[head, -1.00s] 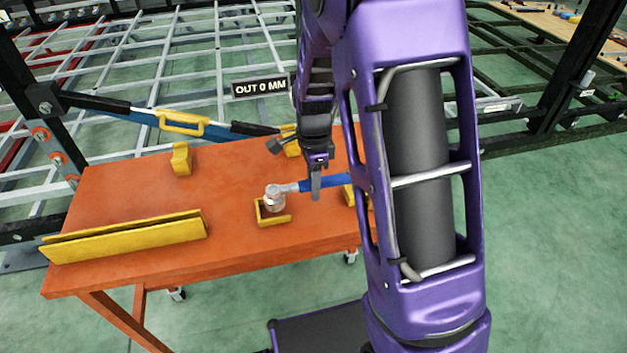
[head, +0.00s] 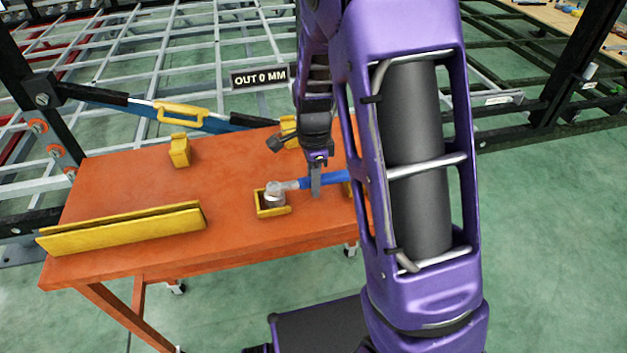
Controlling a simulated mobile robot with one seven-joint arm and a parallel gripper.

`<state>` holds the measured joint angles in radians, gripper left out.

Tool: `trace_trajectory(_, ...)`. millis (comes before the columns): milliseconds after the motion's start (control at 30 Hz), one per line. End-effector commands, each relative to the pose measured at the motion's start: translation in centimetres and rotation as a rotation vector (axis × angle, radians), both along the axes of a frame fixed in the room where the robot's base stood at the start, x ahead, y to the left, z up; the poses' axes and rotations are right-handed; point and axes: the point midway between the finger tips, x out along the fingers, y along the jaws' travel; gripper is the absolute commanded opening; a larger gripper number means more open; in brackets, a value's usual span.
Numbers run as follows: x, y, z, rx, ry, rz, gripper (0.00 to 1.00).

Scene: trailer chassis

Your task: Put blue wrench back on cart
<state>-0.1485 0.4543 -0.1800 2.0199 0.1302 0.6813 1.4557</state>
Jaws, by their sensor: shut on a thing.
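The blue wrench (head: 332,178) has a silver head (head: 274,190) at its left end. The head sits at or just above a small yellow holder (head: 272,210) on the orange cart (head: 215,185); I cannot tell whether it touches. My gripper (head: 316,187) points down and is shut on the blue wrench near the head. The right end of the wrench is hidden behind my purple arm.
A long yellow rack (head: 125,230) lies along the cart's front left. A yellow block (head: 180,150) stands at the back left. A long blue bar with a yellow handle (head: 182,115) lies behind the cart. The cart's left middle is clear.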

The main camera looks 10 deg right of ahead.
Motion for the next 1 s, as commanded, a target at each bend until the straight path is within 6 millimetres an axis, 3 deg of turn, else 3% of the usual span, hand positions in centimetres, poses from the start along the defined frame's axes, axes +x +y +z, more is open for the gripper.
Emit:
trace_trajectory(833, 0.03, 0.01, 0.04, 0.000, -0.001, 0.000, 0.00)
trace_trajectory(867, 0.03, 0.01, 0.04, 0.000, -0.001, 0.000, 0.38)
trace_trajectory(1000, 0.03, 0.00, 0.04, 0.000, -0.001, 0.000, 0.63)
